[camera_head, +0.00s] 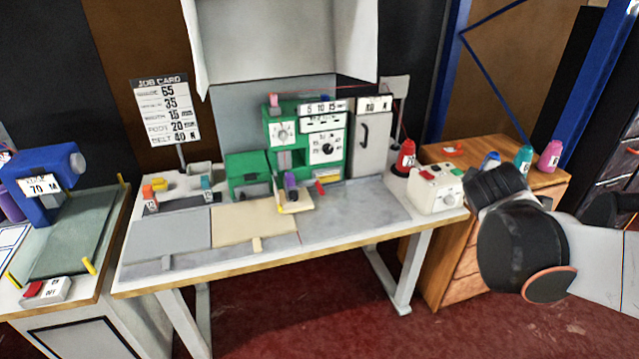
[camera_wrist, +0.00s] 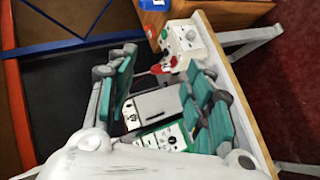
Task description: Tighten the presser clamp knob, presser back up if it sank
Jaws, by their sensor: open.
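The green binding machine (camera_head: 336,165) stands at the back of the grey-topped table, with two white dial panels on its front. A purple upright part (camera_head: 291,181) sits low at its front, above a pale block. A pink cap (camera_head: 273,99) is on its top left. I cannot tell which part is the presser clamp knob, or whether the presser has sunk. In the wrist view the machine (camera_wrist: 172,137) shows partly between the fingers. My gripper (camera_wrist: 164,90) is open, its teal pads wide apart, with nothing held. In the head view my arm comes in from the right.
A grey cabinet (camera_head: 371,143) adjoins the machine on the right. A white control box (camera_head: 435,189) and red bottle (camera_head: 406,155) stand near the table's right end. The table's front right (camera_head: 365,215) is clear.

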